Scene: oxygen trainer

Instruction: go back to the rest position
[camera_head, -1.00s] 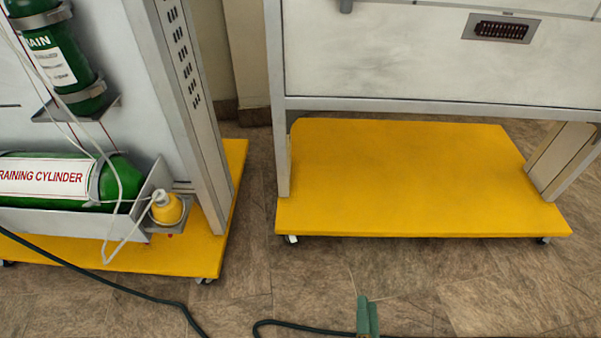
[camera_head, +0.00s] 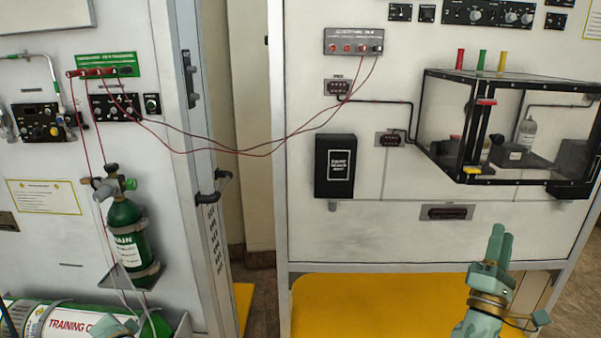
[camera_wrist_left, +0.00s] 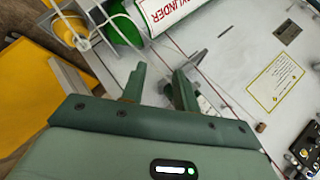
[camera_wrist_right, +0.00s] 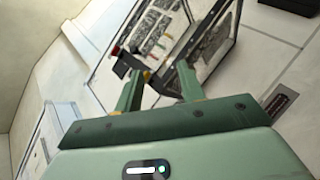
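My right gripper (camera_head: 501,232) is raised at the lower right of the head view, in front of the right-hand panel and below the clear box. Its fingers point up. In the right wrist view its two fingers (camera_wrist_right: 160,68) stand apart with nothing between them. My left gripper (camera_wrist_left: 159,70) shows in the left wrist view with its fingers apart and empty, facing the left-hand panel and the green training cylinder (camera_wrist_left: 127,28). In the head view the left gripper is not clearly seen; a small greenish part shows at the lower left edge.
The left panel (camera_head: 45,245) carries an upright green cylinder (camera_head: 125,235) and a lying training cylinder (camera_head: 75,322). A clear black-framed box (camera_head: 440,125) juts from the right panel (camera_head: 300,225). Red cables (camera_head: 240,152) hang between the panels. A yellow base (camera_head: 370,305) lies below.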

